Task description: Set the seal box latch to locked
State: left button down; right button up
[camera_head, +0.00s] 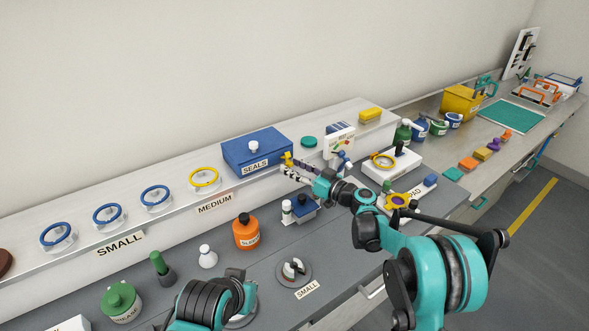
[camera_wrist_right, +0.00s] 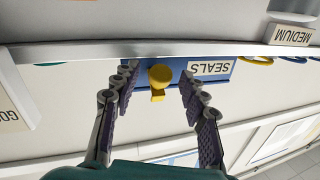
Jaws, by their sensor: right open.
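The blue seal box (camera_head: 250,149) stands on the raised shelf, with a SEALS label on its front and a white knob on its lid. Its yellow latch (camera_head: 287,158) is at the right end of the front. In the right wrist view, which is upside down, the latch (camera_wrist_right: 160,77) shows as a round knob with a short tab. My right gripper (camera_head: 288,172) is open in front of the latch. Its fingers (camera_wrist_right: 157,83) stand on either side of the latch, with visible gaps. My left gripper is not visible; only part of my left arm shows at the bottom.
The shelf edge (camera_wrist_right: 130,49) runs close by the fingers. A dark blue block with small bottles (camera_head: 303,209) and an orange bottle (camera_head: 246,234) stand below on the grey counter. Ring fixtures (camera_head: 156,197) line the shelf to the left. A teal disc (camera_head: 309,141) lies right of the box.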

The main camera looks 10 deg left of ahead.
aim_at(288, 153)
grip_shut()
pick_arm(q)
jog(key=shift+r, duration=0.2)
pick_arm(e)
jog(key=shift+r, duration=0.1)
